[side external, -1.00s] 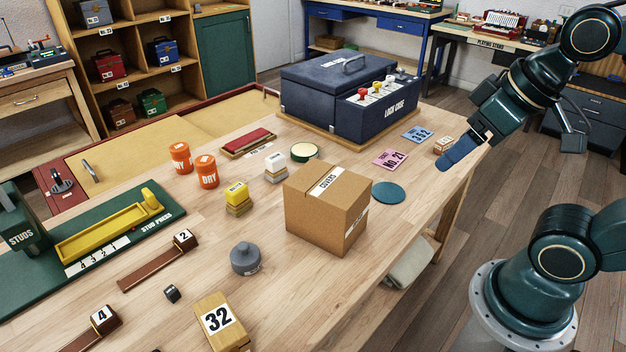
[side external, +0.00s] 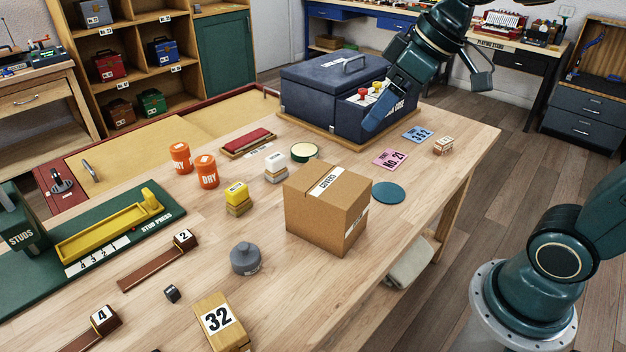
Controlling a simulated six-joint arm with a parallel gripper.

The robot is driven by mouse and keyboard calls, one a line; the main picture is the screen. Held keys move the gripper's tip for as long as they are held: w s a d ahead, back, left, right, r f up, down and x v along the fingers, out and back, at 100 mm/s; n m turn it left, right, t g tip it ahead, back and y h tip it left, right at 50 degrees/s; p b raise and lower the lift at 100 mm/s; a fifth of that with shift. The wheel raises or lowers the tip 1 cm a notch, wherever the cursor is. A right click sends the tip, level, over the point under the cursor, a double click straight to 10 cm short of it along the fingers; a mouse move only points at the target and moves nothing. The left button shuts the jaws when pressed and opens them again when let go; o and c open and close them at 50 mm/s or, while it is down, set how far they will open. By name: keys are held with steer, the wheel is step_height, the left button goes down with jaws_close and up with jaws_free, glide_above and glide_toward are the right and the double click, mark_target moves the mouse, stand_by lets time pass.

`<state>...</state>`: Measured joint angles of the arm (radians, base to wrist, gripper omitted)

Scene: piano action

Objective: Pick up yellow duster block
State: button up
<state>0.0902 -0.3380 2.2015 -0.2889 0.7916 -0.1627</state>
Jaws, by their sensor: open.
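The yellow duster block (side external: 237,192) has a yellow top on a tan lower part. It stands on the wooden table, left of the cardboard box and below the orange DRY tubs in the picture. My gripper (side external: 374,122) is open and empty in the air, up and to the right of the block. It overlaps the front of the dark blue case in the picture, well apart from the block.
The cardboard box (side external: 315,222) stands right of the block. A white-topped block (side external: 276,167), orange tubs (side external: 207,172), a grey weight (side external: 245,258) and the green stud press board (side external: 30,278) surround it. The dark blue case (side external: 315,97) stands at the back.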

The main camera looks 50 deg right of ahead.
steer(key=w+f+n+y, duration=0.3)
steer(key=w, duration=0.8)
steer(key=w+f+n+y, duration=0.2)
steer(key=w+f+n, duration=0.15)
steer(key=w, duration=0.75)
steer(key=w+d+f+n+g+y, duration=0.1)
steer(key=w+d+f+n+y, duration=0.15)
steer(key=w+f, duration=0.5)
steer(key=n+y, duration=0.2)
steer(key=y, duration=0.2)
glide_toward(239, 187)
steer(key=d+r, duration=0.1)
steer(key=d, duration=0.2)
steer(key=shift+s+a+r, duration=0.2)
steer(key=shift+s+r, duration=0.05)
steer(key=shift+a, duration=0.15)
steer(key=shift+f+x, duration=0.1)
steer(key=shift+x, duration=2)
steer(key=shift+f+x, duration=0.15)
steer(key=shift+x, duration=1.95)
